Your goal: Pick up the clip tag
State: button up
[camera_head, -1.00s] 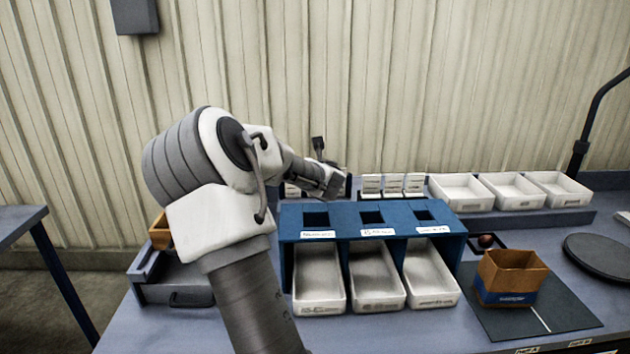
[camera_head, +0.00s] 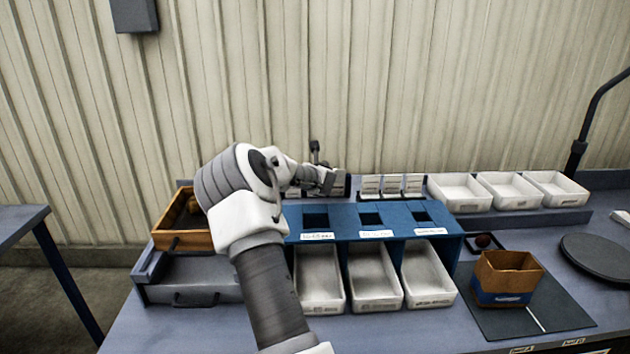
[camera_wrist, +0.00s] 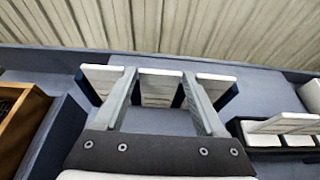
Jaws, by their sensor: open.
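Several white upright tags, likely the clip tags, stand behind the blue sorting stand. In the wrist view, one white tag (camera_wrist: 160,90) with faint lines sits between my fingers. A second white tag (camera_wrist: 101,80) is by the left finger, and a third (camera_wrist: 219,84), with a dark blue back, is by the right finger. My gripper (camera_wrist: 160,76) is open, its fingers on either side of the middle tag; contact cannot be told. In the head view my gripper (camera_head: 328,180) is at the back of the table, largely covering these tags.
A blue stand (camera_head: 345,222) with three slots and white bins is in front of my gripper. Another rack of white tags (camera_head: 391,185) stands to its right, also in the wrist view (camera_wrist: 285,128). A wooden crate (camera_head: 183,240) is left of my arm. The corrugated wall is close behind.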

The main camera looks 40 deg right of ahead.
jog(key=c, duration=1)
jog(key=shift+o, duration=0.2)
